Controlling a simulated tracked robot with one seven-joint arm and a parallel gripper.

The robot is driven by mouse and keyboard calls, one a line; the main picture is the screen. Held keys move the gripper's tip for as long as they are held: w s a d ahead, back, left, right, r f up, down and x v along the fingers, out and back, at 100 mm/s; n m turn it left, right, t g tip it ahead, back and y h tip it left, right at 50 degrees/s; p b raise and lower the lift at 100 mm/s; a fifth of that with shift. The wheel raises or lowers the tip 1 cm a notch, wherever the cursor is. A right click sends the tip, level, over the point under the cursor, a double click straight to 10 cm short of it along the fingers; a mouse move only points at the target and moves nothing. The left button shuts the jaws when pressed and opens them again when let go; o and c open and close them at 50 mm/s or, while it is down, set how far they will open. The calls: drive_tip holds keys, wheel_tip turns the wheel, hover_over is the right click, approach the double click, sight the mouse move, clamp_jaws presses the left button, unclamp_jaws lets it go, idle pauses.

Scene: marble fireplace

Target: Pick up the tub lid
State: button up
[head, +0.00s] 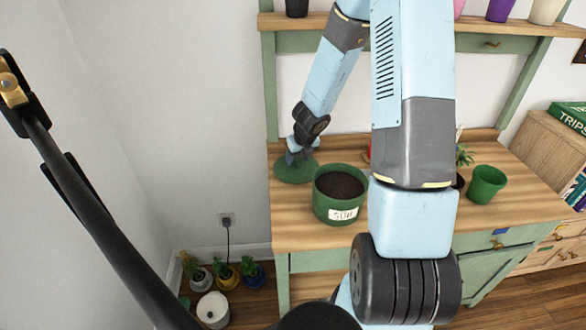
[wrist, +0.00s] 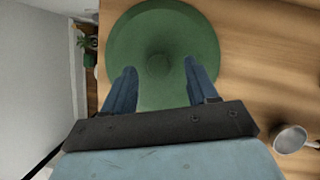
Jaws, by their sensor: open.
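The green tub lid (head: 295,172) lies flat on the wooden bench top, close to its left edge. In the wrist view the round lid (wrist: 160,30) has a small knob (wrist: 158,66) at its middle. My gripper (wrist: 158,66) is open above the lid, and the knob shows between its two blue fingertips, with space on both sides. In the head view my gripper (head: 294,158) points down over the lid; whether the fingers touch it cannot be told. The green tub (head: 336,208), labelled and full of dark soil, stands open to the right of the lid.
A green pot (head: 486,184) stands at the right of the bench (head: 300,238). A small plant (head: 463,156) is partly behind my arm. A metal cup (wrist: 288,139) shows in the wrist view. The wall is close on the left. Potted plants (head: 225,274) stand on the floor.

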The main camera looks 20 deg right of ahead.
drive_tip(key=shift+x, duration=0.8)
clamp_jaws()
drive_tip(key=shift+r, duration=0.2)
drive_tip(key=shift+r, duration=1.3)
